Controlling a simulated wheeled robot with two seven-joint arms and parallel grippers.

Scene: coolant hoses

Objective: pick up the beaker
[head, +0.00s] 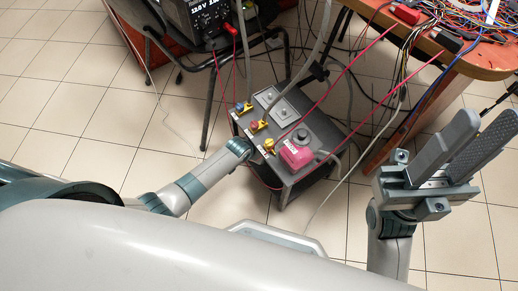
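I cannot make out a beaker in the head view. My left arm comes in from the left, and its gripper end (241,149) is at the left edge of a dark grey unit. Its fingers are not clearly seen. My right gripper (491,134) is at the right, over the floor by the wooden table, with its two grey fingers apart and nothing seen between them.
The grey unit (284,187) carries hose fittings and a pink labelled block (297,154). A wooden table (462,62) with tangled wires is at upper right. A power supply (207,20) stands on a stool at the top. Red leads and hoses cross between them. Tiled floor is clear at left.

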